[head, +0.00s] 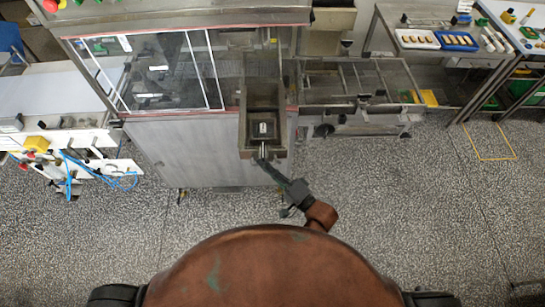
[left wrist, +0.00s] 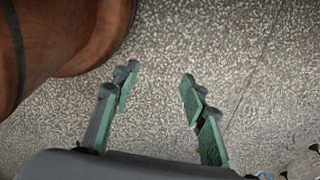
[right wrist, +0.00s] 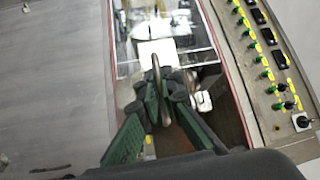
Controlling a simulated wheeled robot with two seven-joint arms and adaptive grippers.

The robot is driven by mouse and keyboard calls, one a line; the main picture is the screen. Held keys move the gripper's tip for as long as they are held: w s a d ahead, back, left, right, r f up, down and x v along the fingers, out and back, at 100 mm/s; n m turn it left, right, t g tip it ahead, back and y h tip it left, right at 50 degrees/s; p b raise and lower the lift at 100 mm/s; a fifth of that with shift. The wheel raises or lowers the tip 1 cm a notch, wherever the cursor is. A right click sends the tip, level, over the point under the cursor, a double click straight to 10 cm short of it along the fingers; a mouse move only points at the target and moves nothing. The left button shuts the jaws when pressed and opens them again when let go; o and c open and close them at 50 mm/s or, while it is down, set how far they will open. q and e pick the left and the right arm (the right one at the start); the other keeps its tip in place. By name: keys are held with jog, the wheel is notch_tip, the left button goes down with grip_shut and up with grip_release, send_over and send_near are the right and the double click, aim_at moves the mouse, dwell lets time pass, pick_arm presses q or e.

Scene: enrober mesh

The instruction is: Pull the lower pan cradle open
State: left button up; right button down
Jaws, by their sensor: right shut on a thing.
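The lower pan cradle (head: 243,128) is a long metal trough. It sticks out from the front of the enrober (head: 205,150) toward me, with a dark pan inside that has a small pale label. My right gripper (head: 264,162) is at the cradle's front end. In the right wrist view the right gripper (right wrist: 160,95) is shut on an upright bar handle (right wrist: 157,72), one finger on each side. My left gripper (left wrist: 157,90) is open and empty above bare floor in the left wrist view. The head view does not show it.
A mesh conveyor frame (head: 350,82) stands right of the cradle. A white bench (head: 70,145) with blue hoses is at the left. A table with trays (head: 435,42) is at the back right. The speckled floor (head: 400,210) is clear at the right.

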jog(key=shift+s+a, duration=0.15)
jog(key=shift+a, duration=0.05)
jog(key=c, duration=2.4)
grip_release()
jog(key=shift+s, duration=0.1)
pick_arm(q)
jog(key=shift+s, duration=0.65)
pick_arm(e)
jog(key=v, duration=1.2)
